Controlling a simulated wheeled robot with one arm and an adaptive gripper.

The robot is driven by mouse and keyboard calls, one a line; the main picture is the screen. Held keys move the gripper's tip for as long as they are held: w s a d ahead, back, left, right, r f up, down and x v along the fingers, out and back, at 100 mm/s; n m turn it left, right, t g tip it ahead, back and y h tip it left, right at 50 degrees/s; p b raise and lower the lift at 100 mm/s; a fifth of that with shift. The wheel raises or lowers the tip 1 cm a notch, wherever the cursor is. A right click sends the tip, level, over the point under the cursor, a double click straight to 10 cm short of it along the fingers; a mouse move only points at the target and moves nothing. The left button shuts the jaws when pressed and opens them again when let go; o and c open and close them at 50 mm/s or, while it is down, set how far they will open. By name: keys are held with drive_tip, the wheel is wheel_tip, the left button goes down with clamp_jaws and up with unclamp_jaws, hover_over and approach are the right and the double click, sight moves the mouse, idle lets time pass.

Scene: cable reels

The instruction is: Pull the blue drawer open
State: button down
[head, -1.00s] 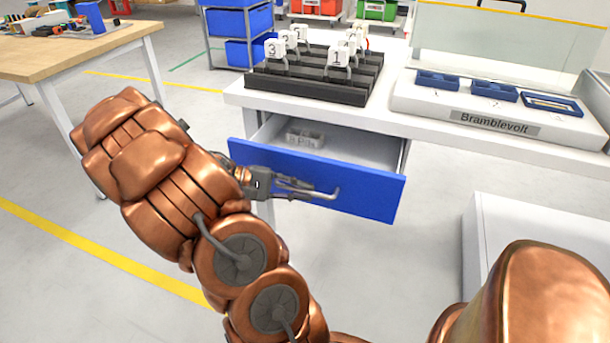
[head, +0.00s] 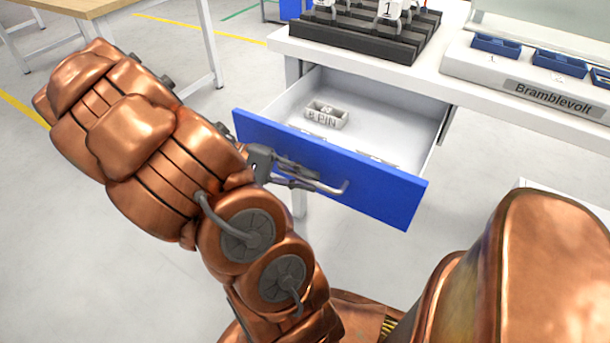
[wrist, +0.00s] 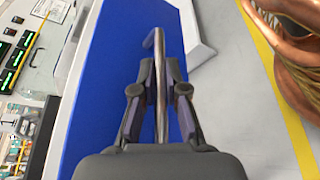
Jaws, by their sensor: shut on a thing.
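The blue drawer (head: 385,195) sits under the white workbench and stands well open, with its white inside showing. Its grey bar handle (head: 338,188) runs along the blue front. My gripper (head: 300,178) is shut on the handle near its left part. In the wrist view, the two fingers of my gripper (wrist: 160,88) lie on either side of the metal handle (wrist: 160,50), with the blue drawer front (wrist: 110,70) behind it.
A grey bin marked "PIN" (head: 326,115) lies in the drawer. A black rack (head: 370,38) and a tray labelled Bramblevolt (head: 545,95) stand on the workbench (head: 440,85). A wooden table (head: 75,6) is at the upper left. The floor left of the drawer is clear.

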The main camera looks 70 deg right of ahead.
drive_tip(key=c, duration=1.5)
unclamp_jaws()
drive_tip(key=shift+w, duration=0.1)
drive_tip(key=shift+v, duration=5.8)
drive_tip(key=shift+a+r, duration=0.1)
